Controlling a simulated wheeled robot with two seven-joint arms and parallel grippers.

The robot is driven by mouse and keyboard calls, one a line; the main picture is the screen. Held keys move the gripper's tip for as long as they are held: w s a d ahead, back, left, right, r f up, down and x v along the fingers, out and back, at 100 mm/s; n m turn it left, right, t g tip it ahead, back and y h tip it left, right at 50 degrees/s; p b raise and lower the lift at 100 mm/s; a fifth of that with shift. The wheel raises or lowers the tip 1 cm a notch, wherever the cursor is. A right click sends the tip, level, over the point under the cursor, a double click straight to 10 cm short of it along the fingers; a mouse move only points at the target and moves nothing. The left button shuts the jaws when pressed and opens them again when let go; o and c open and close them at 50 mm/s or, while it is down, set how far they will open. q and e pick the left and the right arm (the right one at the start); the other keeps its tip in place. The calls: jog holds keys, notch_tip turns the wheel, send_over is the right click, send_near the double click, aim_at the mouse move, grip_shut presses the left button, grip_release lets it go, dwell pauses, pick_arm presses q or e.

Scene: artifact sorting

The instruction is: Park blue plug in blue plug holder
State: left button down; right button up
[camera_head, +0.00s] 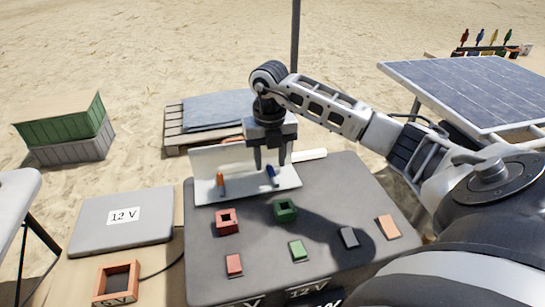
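The small blue plug (271,175) stands slightly tilted at the white holder tray (205,190) on the grey table. My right gripper (271,168) points down over the tray's right part. Its two dark fingers are apart, with the blue plug just below and between them; I cannot tell whether they touch it. An orange plug (220,180) stands on the tray's left part. No separate blue-coloured holder can be made out. My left gripper is not in view.
A red socket block (227,221) and a green one (285,210) sit in front of the tray. Several small coloured squares lie nearer. A "12 V" box (150,222) is at left, a solar panel (470,88) at right. A thin pole (295,35) rises behind.

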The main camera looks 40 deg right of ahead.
jog(key=shift+f, duration=0.7)
grip_shut()
